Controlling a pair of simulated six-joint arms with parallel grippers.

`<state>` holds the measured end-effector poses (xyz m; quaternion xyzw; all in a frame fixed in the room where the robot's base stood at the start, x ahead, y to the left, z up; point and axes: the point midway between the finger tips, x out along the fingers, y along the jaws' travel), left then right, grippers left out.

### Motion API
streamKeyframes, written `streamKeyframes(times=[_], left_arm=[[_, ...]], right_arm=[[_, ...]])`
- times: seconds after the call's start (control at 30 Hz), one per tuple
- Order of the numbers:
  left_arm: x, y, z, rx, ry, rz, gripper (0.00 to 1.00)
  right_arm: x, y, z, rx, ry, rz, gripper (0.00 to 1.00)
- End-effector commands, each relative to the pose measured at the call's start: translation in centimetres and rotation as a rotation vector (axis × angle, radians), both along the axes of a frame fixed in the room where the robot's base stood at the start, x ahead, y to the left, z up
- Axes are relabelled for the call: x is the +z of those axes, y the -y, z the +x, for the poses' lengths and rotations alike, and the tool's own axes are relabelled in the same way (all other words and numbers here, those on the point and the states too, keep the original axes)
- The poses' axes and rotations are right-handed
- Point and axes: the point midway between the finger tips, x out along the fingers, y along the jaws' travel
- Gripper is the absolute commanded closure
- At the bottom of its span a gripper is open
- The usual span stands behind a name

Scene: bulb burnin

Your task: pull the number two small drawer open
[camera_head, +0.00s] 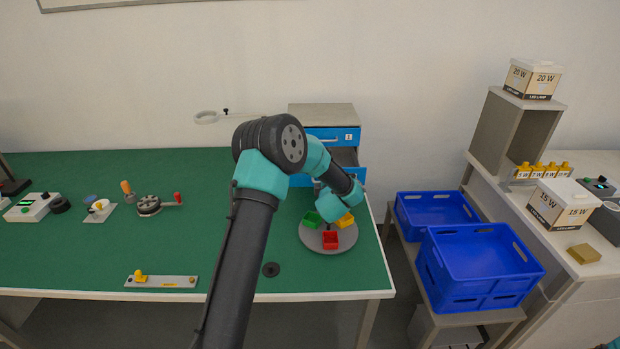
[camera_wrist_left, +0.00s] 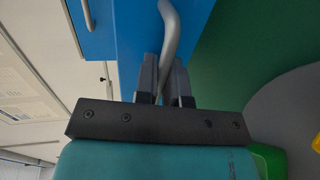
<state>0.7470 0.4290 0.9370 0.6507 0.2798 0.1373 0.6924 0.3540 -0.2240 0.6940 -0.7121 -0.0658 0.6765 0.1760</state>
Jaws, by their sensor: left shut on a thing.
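The small drawer cabinet (camera_head: 320,114) stands at the back right of the green bench. Its top drawer (camera_head: 348,136), labelled 1, is shut. The drawer below it (camera_head: 361,174) stands out from the cabinet, with its dark inside showing; its number is hidden. In the left wrist view a blue drawer front (camera_wrist_left: 130,28) carries a grey bar handle (camera_wrist_left: 171,28). My left gripper (camera_wrist_left: 165,78) is shut on that handle. My right gripper is in neither view.
A round grey tray (camera_head: 312,241) with green, yellow and red bins lies close below my left wrist. Blue crates (camera_head: 478,262) stand on a low stand to the right.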

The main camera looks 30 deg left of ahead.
Motion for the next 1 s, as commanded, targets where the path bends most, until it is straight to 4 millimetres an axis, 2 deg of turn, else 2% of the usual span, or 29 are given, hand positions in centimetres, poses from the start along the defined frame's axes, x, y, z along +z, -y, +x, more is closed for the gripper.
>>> streamKeyframes(times=[0.1, 0.4, 0.43, 0.63, 1.0], left_arm=[[0.04, 0.57, 0.00, -0.005, 0.001, 0.001, 1.00], [0.03, 0.56, 0.00, -0.004, 0.001, 0.000, 1.00], [0.03, 0.55, -0.01, -0.004, 0.001, 0.000, 0.87], [0.02, 0.56, -0.01, -0.004, 0.001, 0.000, 0.68], [0.07, 0.78, -0.28, -0.005, 0.000, 0.000, 0.66]], right_arm=[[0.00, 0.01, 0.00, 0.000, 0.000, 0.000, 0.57], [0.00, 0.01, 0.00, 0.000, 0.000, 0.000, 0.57], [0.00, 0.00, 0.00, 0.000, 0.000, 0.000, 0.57], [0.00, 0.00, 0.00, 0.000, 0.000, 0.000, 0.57], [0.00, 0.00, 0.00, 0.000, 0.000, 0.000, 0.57]])
